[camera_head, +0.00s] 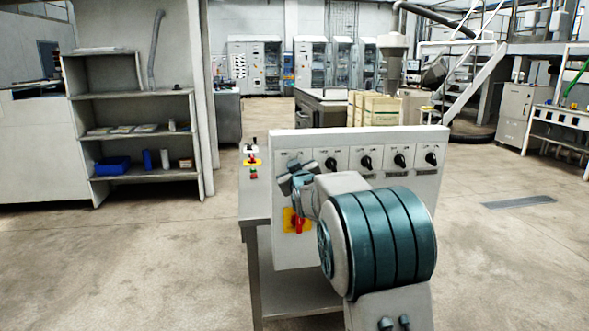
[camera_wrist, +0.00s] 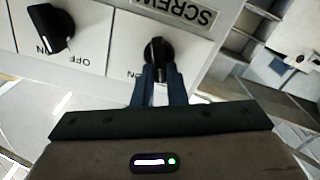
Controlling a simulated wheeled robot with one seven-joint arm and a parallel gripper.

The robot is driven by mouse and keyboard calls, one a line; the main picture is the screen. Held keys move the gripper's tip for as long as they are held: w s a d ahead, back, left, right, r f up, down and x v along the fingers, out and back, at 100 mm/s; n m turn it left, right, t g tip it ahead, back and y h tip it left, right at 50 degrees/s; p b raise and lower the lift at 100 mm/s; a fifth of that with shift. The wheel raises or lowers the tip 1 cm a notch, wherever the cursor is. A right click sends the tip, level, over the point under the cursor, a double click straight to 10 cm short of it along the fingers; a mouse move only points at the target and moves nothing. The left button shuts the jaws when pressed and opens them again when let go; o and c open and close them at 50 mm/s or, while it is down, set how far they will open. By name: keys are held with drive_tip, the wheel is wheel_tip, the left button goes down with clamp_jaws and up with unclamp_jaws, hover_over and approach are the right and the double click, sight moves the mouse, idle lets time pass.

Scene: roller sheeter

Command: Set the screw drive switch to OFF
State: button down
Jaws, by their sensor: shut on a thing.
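The screw drive switch is a black rotary knob (camera_wrist: 158,49) on a pale panel in the wrist view, beside an upside-down label reading "SCREW". An "ON" mark shows to its left; its OFF mark is not visible. My gripper (camera_wrist: 158,72) has its two dark fingers closed around the knob. In the head view my gripper (camera_head: 296,178) is at the left end of the knob row on the control panel (camera_head: 435,190) and hides this switch. The exact angle of the knob is hard to tell.
The neighbouring black knob (camera_wrist: 50,28) has its own ON and OFF marks. Several similar knobs (camera_head: 366,162) run rightward along the panel. A red switch on a yellow plate (camera_head: 297,222) sits below my gripper. A small button box (camera_head: 252,162) stands left of the panel.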

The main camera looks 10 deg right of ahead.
drive_tip(key=c, duration=1.5)
unclamp_jaws()
drive_tip(key=shift+o, duration=0.2)
drive_tip(key=s, duration=1.3)
drive_tip(key=shift+s, duration=0.4)
drive_tip(key=s+r+m+g+p, duration=0.1)
drive_tip(key=s+g+p, duration=0.6)
drive_tip(key=s, duration=0.9)
drive_tip(key=s+r+m+g+p, duration=0.1)
drive_tip(key=s+m+g+p, duration=0.2)
drive_tip(key=s+g+p, duration=0.5)
drive_tip(key=s+p, duration=0.5)
drive_tip(key=s, duration=0.4)
drive_tip(key=shift+s+d+r+m, duration=0.15)
drive_tip(key=shift+s+r+m, duration=0.1)
drive_tip(key=shift+m, duration=0.15)
